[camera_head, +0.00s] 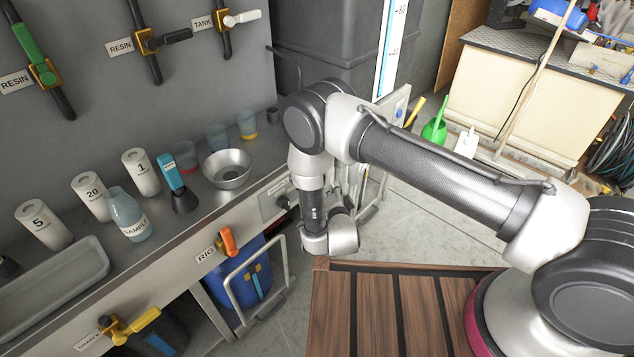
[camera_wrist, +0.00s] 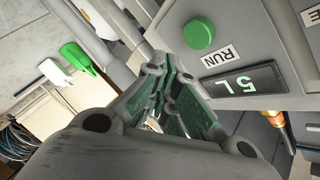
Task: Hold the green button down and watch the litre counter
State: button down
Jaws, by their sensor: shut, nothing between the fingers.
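In the wrist view, the green button (camera_wrist: 199,33) is round and stands out from a grey panel (camera_wrist: 262,45). A RUN label (camera_wrist: 218,56) sits beside it. The dark litre counter (camera_wrist: 243,86) shows green characters that appear to read 5 L, turned in the picture. My gripper (camera_wrist: 178,75) is shut and empty, in front of the panel and to the button's lower left in the picture. The button is uncovered; no contact with it shows. In the head view my arm hides the button and the counter.
A grey bench carries a metal bowl (camera_head: 228,169), a sample bottle (camera_head: 129,214) and several numbered white cylinders. Open floor (camera_head: 420,215) lies right of my wrist.

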jog(key=shift+w+a, duration=0.9)
jog(key=shift+a, duration=0.2)
jog(key=shift+a, duration=0.1)
dwell(0.6)
jog(key=shift+w+a, duration=0.25)
jog(key=shift+w+a, duration=0.35)
jog(key=shift+a, duration=0.1)
dwell(5.5)
